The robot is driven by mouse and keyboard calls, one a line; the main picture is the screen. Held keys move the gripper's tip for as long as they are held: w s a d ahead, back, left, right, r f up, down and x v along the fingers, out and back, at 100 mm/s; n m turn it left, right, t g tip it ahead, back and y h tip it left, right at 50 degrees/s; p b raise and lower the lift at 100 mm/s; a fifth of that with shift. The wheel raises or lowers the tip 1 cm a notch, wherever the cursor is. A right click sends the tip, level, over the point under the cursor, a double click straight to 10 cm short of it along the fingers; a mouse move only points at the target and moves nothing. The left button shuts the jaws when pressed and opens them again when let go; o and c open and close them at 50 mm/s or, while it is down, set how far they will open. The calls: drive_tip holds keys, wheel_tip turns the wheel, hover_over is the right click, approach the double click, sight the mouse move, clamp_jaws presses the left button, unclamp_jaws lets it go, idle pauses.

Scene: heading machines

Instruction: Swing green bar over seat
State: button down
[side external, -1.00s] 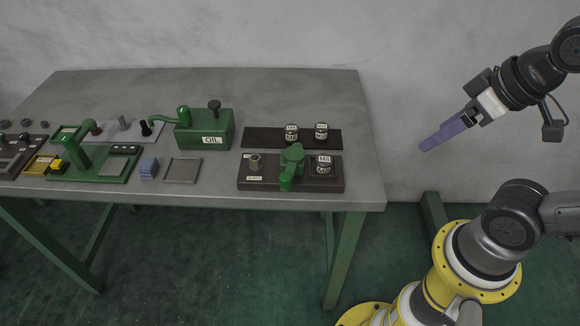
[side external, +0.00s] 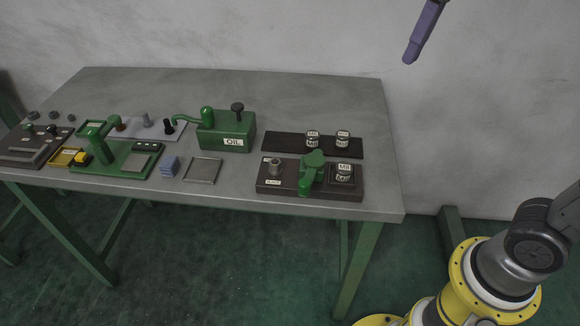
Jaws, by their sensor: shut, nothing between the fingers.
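A green bar (side external: 309,178) on a round pivot stands on a dark block (side external: 320,193) at the right part of the table. The bar points toward the table's front edge, between the two places on the block. Left of it is a small grey metal seat (side external: 275,169) with a light label in front of it. Right of it a labelled jar-like die (side external: 344,173) sits in a square recess. My gripper (side external: 408,58) shows only as purple fingers at the top edge, shut and empty, high above and right of the table, far from the bar.
A dark strip (side external: 285,144) with two labelled pieces (side external: 313,139) lies behind the block. The table's back is clear.

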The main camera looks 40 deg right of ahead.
drive_tip(key=w+a+n+g, duration=0.1)
drive_tip(key=w+a, duration=0.3)
drive_tip(key=w, duration=0.3)
drive_tip(key=n+g+h, duration=0.1)
drive_tip(key=n+g, duration=0.1)
drive_tip(key=g, duration=0.1)
hover_over(310, 172)
drive_tip(key=w+a, duration=0.5)
wheel_tip(310, 172, down, 8)
drive_tip(key=f, duration=0.1)
drive_tip(key=a+f, duration=0.3)
drive_tip(key=f, duration=0.2)
drive_tip(key=shift+a+f+n+g+h, duration=0.2)
drive_tip(key=shift+a+n+g+h, duration=0.1)
drive_tip(key=shift+a, duration=0.05)
drive_tip(key=s+d+f, duration=0.2)
drive_tip(key=s+f, duration=0.3)
drive_tip(key=f, duration=0.5)
drive_tip(key=shift+s+d+f, duration=0.2)
drive_tip(key=shift+s+d, duration=0.1)
drive_tip(key=shift+d, duration=0.1)
